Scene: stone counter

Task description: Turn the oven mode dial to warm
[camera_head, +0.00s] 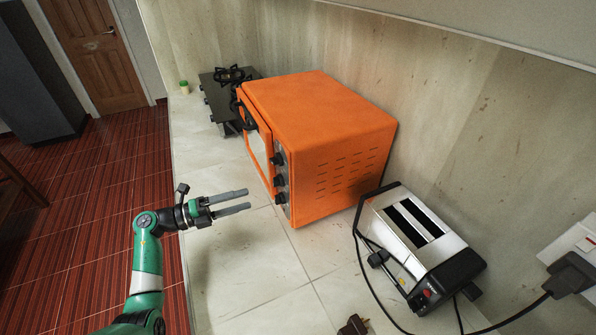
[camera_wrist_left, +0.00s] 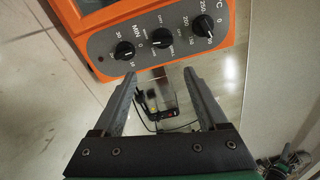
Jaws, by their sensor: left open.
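The orange oven (camera_head: 320,130) stands on the counter with a column of three dark knobs on its front panel. In the left wrist view the panel (camera_wrist_left: 180,58) shows at the top, with a minute timer knob (camera_wrist_left: 124,50), a middle knob (camera_wrist_left: 160,38) with small mode labels, and a °C temperature knob (camera_wrist_left: 203,26). The middle one appears to be the mode dial; its setting is too small to read. My left gripper (camera_head: 249,199) is open and empty, in front of the panel, apart from the knobs. Its two fingers (camera_wrist_left: 157,78) point toward the panel.
A silver and black toaster (camera_head: 420,240) with a cord stands right of the oven, near a wall socket (camera_head: 578,250). A black gas hob (camera_head: 222,90) and a small green-lidded jar (camera_head: 184,87) are beyond the oven. The counter in front of the oven is clear.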

